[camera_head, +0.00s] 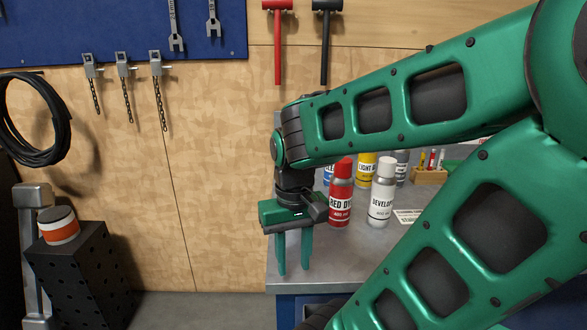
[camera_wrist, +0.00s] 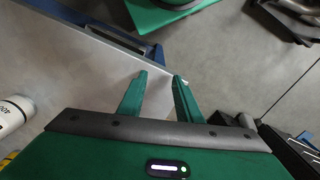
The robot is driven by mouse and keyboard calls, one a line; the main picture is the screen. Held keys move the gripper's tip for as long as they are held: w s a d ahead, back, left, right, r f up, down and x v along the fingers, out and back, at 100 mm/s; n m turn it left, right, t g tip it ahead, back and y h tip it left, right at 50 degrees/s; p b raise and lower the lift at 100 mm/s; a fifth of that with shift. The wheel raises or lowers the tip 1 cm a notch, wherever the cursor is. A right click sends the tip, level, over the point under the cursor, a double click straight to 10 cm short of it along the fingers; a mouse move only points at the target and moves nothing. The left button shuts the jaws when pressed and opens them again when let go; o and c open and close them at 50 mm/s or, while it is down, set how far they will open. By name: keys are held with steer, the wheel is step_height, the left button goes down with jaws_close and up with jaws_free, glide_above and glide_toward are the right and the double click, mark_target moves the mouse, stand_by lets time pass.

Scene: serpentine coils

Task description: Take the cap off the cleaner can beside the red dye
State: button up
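The red dye can (camera_head: 341,205) stands upright on the grey bench with its red cap on. A blue-labelled can (camera_head: 328,175) shows just behind and left of it; its label is mostly hidden, so I cannot confirm that it is the cleaner. My gripper (camera_head: 293,272) points down at the bench's left edge, left of the red dye can. Its fingers are apart, and the wrist view shows my gripper (camera_wrist: 160,76) with nothing between the tips. A pale shape behind the fingers in the head view is unclear.
The white developer can (camera_head: 381,203), a yellow can (camera_head: 367,168) and a grey can (camera_head: 402,166) stand right of the red dye. A white can (camera_wrist: 15,115) shows at the wrist view's left edge. The bench top (camera_head: 330,262) is bare in front.

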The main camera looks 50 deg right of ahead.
steer(key=o, duration=0.6)
steer(key=shift+s+d+r+m, duration=0.1)
steer(key=shift+d+r+m, duration=0.05)
steer(key=shift+r, duration=0.35)
steer(key=shift+s+d+r+m, duration=0.1)
steer(key=shift+r+m, duration=0.05)
steer(key=shift+r, duration=0.3)
steer(key=w+d+r+m, duration=0.4)
steer(key=d+r, duration=0.1)
steer(key=r, duration=0.2)
steer(key=w+d+r+m, duration=0.3)
steer(key=w+d+r, duration=0.2)
steer(key=r, duration=0.2)
steer(key=w+d+r+m, duration=0.4)
steer(key=d+r, duration=0.2)
steer(key=r, duration=0.1)
steer(key=shift+w+r+m, duration=0.15)
steer(key=shift+r+m, duration=0.05)
steer(key=shift+m, duration=0.1)
steer(key=shift+d, duration=0.25)
steer(key=shift+f, duration=5.15)
